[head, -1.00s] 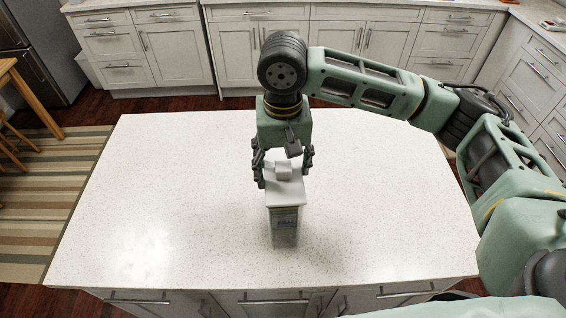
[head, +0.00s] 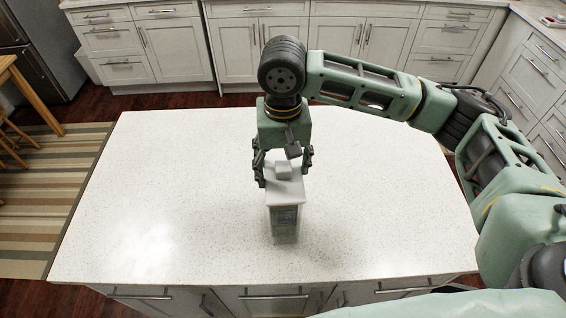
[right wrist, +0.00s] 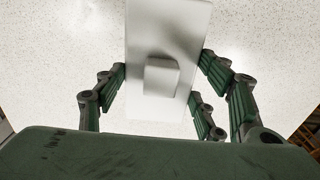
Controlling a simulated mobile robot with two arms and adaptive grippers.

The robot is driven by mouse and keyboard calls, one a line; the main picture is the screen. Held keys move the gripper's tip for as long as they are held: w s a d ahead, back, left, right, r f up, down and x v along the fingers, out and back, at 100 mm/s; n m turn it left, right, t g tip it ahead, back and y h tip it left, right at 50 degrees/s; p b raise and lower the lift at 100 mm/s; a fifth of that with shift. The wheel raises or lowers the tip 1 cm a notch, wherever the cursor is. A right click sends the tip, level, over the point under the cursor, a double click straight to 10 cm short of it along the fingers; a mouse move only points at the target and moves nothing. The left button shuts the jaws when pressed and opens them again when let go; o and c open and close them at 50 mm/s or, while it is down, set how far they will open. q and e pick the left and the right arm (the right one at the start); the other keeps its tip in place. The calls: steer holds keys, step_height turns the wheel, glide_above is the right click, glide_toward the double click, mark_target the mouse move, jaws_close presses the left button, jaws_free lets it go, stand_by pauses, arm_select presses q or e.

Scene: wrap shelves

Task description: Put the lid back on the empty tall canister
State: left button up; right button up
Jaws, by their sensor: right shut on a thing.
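I cannot tell whether the lid is fully seated. My right gripper (head: 283,175) points down with its fingers shut on the lid's two sides. In the right wrist view the lid (right wrist: 178,25) lies between the fingers (right wrist: 163,85), and the canister is hidden beneath it. My left gripper is not in view.
The island top (head: 150,210) is otherwise bare, with free room all around the canister. Its front edge lies a little nearer than the canister. White cabinets line the back and right. A wooden table (head: 25,95) stands on a striped rug at left.

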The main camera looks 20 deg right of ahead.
steer(key=o, duration=1.3)
steer(key=shift+o, duration=0.3)
steer(key=shift+o, duration=1.4)
step_height(320, 180, up, 3)
steer(key=p, duration=0.3)
steer(key=shift+f, duration=0.2)
steer(key=shift+r+p, duration=0.55)
steer(key=shift+r, duration=1.65)
